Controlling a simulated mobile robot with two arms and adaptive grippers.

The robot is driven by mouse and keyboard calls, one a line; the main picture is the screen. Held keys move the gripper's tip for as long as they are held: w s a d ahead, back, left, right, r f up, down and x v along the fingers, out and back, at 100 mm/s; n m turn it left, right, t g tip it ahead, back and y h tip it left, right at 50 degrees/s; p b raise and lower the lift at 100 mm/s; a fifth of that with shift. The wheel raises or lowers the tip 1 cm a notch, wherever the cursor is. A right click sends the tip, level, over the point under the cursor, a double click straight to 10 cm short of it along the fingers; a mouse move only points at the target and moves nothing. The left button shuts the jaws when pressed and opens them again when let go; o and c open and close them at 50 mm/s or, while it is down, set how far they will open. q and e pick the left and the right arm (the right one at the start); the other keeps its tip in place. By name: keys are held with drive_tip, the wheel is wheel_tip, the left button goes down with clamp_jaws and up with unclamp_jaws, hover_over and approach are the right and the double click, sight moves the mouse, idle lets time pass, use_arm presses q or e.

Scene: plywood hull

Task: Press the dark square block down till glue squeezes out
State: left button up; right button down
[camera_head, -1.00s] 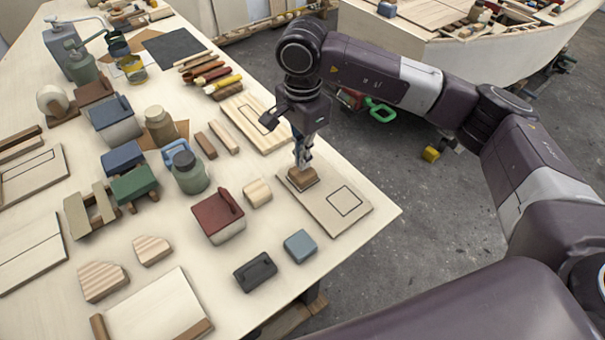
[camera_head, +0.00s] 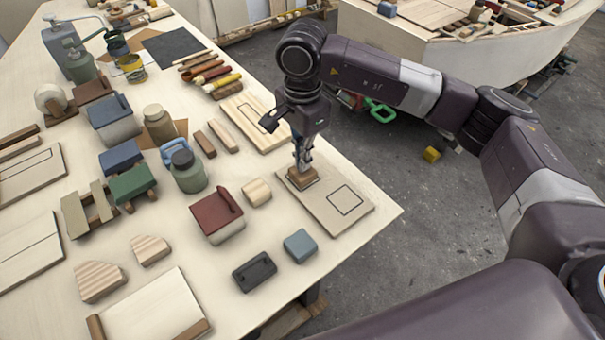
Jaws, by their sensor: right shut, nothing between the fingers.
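The dark square block (camera_head: 302,179) is brown and sits at the upper left end of a flat light board (camera_head: 320,212) near the table's right edge. An empty outlined square is drawn on the board to the right of the block. My right gripper (camera_head: 303,168) points down with its shut fingertips on or just above the block's top; I cannot tell if they touch. A thin pale edge shows around the block's base, but I cannot tell whether it is glue. My left gripper is not in view.
A light wooden block (camera_head: 257,192), a red-topped block (camera_head: 217,217) and a blue-grey block (camera_head: 300,245) stand left of and below the board. A second outlined board (camera_head: 256,122) lies behind it. The table's right edge is close to the board.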

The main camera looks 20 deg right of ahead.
drive_tip(key=shift+f+b, duration=0.4)
drive_tip(key=shift+f, duration=0.1)
drive_tip(key=shift+s+f+b, duration=0.25)
drive_tip(key=shift+f+b, duration=0.05)
drive_tip(key=shift+b, duration=0.15)
idle(1.3)
idle(0.9)
drive_tip(key=shift+w+r+p, duration=0.25)
drive_tip(key=shift+r+p, duration=0.3)
drive_tip(key=shift+r, duration=0.6)
drive_tip(key=shift+r+p, duration=1)
drive_tip(key=shift+r, duration=1.6)
drive_tip(key=shift+f, duration=0.1)
